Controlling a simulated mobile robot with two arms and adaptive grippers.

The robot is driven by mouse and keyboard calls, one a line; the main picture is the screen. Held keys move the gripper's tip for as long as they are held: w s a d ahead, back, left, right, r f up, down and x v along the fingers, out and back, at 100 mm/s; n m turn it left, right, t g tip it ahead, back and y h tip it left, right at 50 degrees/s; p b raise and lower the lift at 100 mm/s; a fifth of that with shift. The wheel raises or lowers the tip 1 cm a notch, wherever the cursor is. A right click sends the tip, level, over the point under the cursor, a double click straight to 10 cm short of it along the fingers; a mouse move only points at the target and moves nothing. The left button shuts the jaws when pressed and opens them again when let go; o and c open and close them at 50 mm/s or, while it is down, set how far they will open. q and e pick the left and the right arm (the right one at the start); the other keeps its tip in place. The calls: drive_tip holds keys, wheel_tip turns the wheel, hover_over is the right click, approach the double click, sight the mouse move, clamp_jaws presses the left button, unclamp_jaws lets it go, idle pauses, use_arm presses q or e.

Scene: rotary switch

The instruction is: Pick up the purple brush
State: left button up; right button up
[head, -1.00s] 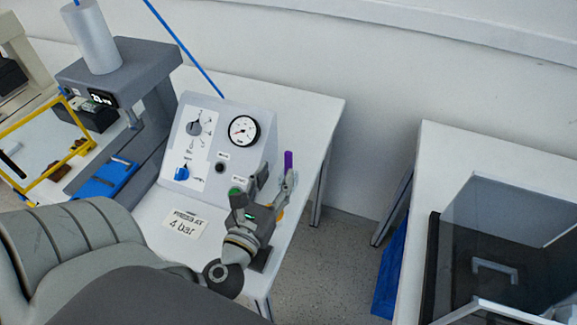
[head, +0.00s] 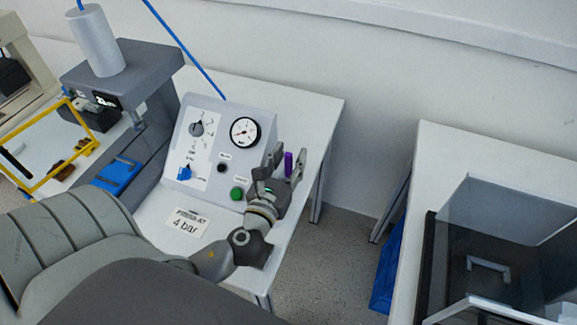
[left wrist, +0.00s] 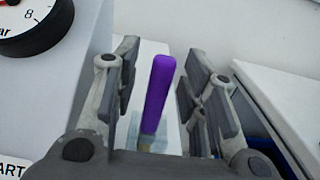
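The purple brush (head: 288,164) stands upright near the right edge of the table, beside the control box. In the left wrist view its purple handle (left wrist: 158,92) rises between the two fingers, with a gap on each side. Its lower end, yellowish, is partly hidden by my gripper. My left gripper (head: 284,172) is open around the brush in the head view, and its open fingers also show in the left wrist view (left wrist: 160,85). My right gripper is not in view.
The control box (head: 258,103) with a gauge (head: 245,131), knobs and a green button (head: 237,193) stands close to the left of my gripper. A "4 bar" label (head: 185,221) lies on the table (head: 318,112). Another table (head: 445,145) with a clear-walled box stands right, across a gap.

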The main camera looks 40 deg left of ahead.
use_arm(q)
clamp_jaws()
wheel_tip(320, 180, up, 10)
drive_tip(key=p, duration=0.3)
